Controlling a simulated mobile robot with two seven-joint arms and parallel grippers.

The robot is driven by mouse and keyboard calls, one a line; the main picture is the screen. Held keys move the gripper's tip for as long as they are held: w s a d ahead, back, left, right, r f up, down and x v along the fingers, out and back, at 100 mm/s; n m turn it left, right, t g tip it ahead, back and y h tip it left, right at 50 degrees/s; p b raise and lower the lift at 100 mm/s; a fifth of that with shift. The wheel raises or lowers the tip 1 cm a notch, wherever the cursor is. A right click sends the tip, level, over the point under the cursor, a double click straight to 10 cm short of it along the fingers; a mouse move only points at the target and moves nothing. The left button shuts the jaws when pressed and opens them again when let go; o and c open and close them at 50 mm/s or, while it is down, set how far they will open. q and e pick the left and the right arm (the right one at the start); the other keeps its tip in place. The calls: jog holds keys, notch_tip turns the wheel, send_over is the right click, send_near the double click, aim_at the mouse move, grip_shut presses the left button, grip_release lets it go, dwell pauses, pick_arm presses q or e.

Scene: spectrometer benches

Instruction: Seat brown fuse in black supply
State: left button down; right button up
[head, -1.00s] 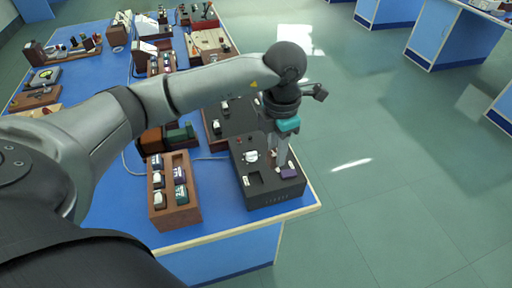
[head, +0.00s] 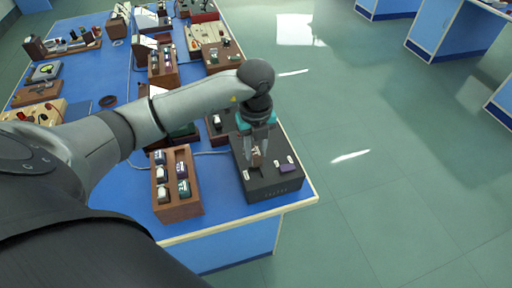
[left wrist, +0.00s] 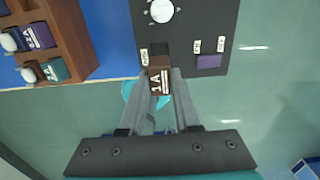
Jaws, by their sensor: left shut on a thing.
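The black supply (head: 284,187) sits at the near right corner of the blue bench; it also shows in the left wrist view (left wrist: 205,20). My left gripper (head: 256,158) points down over its left part. In the left wrist view my left gripper (left wrist: 160,88) is shut on the brown fuse (left wrist: 159,80), marked 1A. The fuse lies at the near edge of a dark slot (left wrist: 157,48); I cannot tell whether it is above it or partly in it. A purple fuse (left wrist: 209,61) sits in the supply's right slot. My right gripper is not in view.
A brown wooden rack (head: 179,212) with several fuses stands left of the supply. A white knob (left wrist: 161,11) stands on the supply behind the slot. More wooden apparatus stands farther back. The floor right of the bench is clear.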

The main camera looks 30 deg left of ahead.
pick_arm(q)
jog(key=shift+f+b, duration=1.9)
jog(key=shift+f, duration=0.35)
jog(key=shift+f+b, duration=0.8)
jog(key=shift+f, duration=0.35)
jog(key=c, duration=0.5)
grip_release()
jog(key=shift+c, duration=0.2)
jog(key=shift+r, duration=0.15)
notch_tip(320, 180, up, 15)
jog(key=shift+p, duration=0.8)
jog(key=shift+d, duration=0.1)
